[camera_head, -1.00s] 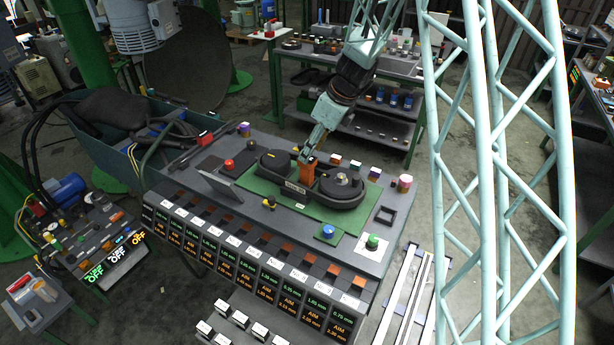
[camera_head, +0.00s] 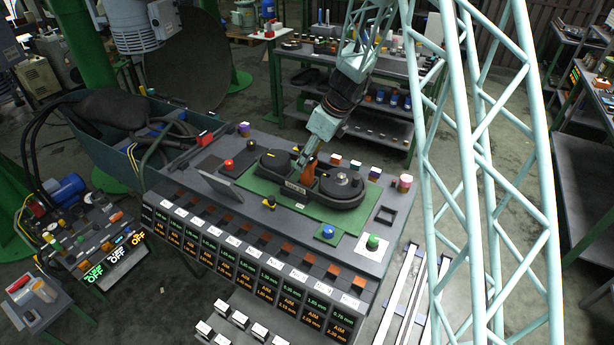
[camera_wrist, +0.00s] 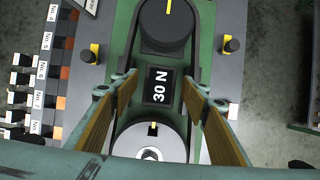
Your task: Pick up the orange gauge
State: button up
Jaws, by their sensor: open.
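Several orange to brown-orange blocks sit in a row along the front of the grey bench panel; the brightest orange one (camera_head: 358,283) is at the right end. I cannot tell which of them is the orange gauge. In the wrist view, orange blocks (camera_wrist: 61,103) show at the left, beside the numbered labels. My gripper (camera_head: 305,176) is over the green plate, between the two black round units, away from that row. In the wrist view my gripper (camera_wrist: 162,82) is open, its orange-brown pads apart, with nothing held between them.
The green plate (camera_head: 285,194) carries a "30 N" label (camera_wrist: 160,86) and black dials. A tilted grey screen (camera_head: 222,186), a blue button (camera_head: 327,232) and a green button (camera_head: 373,242) stand nearby. A shelf table (camera_head: 400,68) is behind.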

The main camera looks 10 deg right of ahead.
jog(key=shift+w+a+f, duration=0.1)
jog(key=shift+f, duration=0.15)
dwell(0.4)
grip_shut()
